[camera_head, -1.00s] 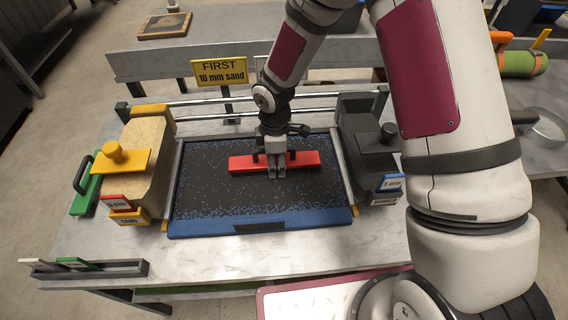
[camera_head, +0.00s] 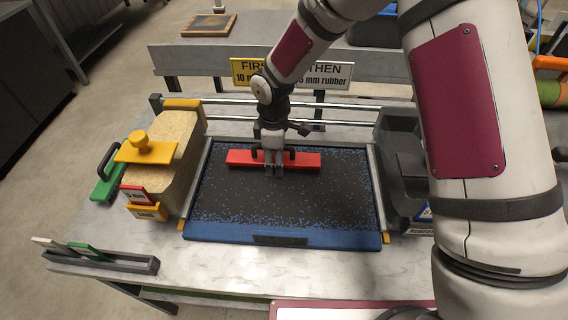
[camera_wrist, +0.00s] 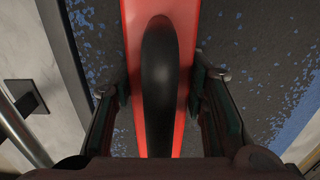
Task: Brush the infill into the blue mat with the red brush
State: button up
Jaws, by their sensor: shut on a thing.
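The blue mat (camera_head: 262,234) lies flat on the bench. Dark infill (camera_head: 270,205) covers its middle, with blue specks showing mostly along the edges. The red brush (camera_head: 305,161) lies crosswise over the upper part of the mat. My gripper (camera_head: 274,170) points down at the brush's middle and is shut on it. In the wrist view the red brush (camera_wrist: 182,130) and its black handle (camera_wrist: 158,85) run between my two fingers. The underside of the brush is hidden, so I cannot tell how firmly it touches the mat.
A dark hopper (camera_head: 398,150) stands right, partly behind my arm. Rails (camera_head: 225,121) and signs (camera_head: 322,75) stand behind. A card rack (camera_head: 105,260) lies front left.

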aim_at(260, 151)
jog(key=shift+w+a+b, duration=0.35)
jog(key=shift+a+b, duration=0.05)
jog(key=shift+a, duration=0.3)
jog(key=shift+w+a+b, duration=0.35)
jog(key=shift+a, duration=0.4)
jog(key=shift+w+a+b, duration=0.35)
jog(key=shift+a+b, duration=0.05)
jog(key=shift+a, duration=0.3)
jog(key=shift+d+p, duration=0.4)
jog(key=shift+d, duration=1.2)
jog(key=shift+a, duration=0.1)
jog(key=shift+a+b, duration=0.6)
jog(key=shift+a, duration=0.9)
jog(key=shift+d, duration=0.1)
